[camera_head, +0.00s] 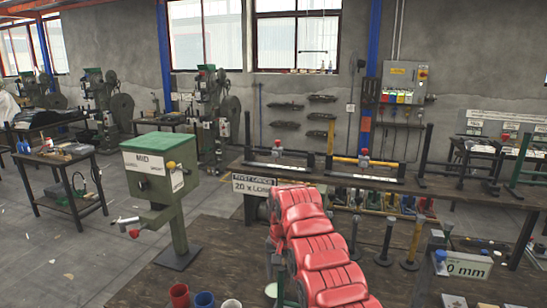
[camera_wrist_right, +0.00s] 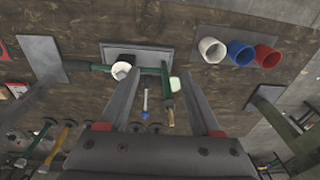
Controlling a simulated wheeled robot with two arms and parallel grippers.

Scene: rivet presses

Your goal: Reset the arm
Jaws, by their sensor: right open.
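My right gripper (camera_wrist_right: 160,75) shows in the right wrist view. Its two grey fingers are apart, with nothing held between them. Beyond them is a small green press-like tool (camera_wrist_right: 150,70) on a grey base plate (camera_wrist_right: 168,54), with a white round part at one end. A blue-and-white slim piece and a brass-tipped piece show in the gap, apart from the fingers as far as I can tell. In the head view the red ribbed segments at the lower middle look like my right arm; the fingers are hidden there. My left gripper is in neither view.
Red (camera_head: 179,296), blue (camera_head: 204,300) and white (camera_head: 231,303) cups stand on the near bench (camera_head: 215,250). A green press box marked MID (camera_head: 155,165) stands on a post at left. Black and yellow upright posts (camera_head: 413,243) stand right of the red segments.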

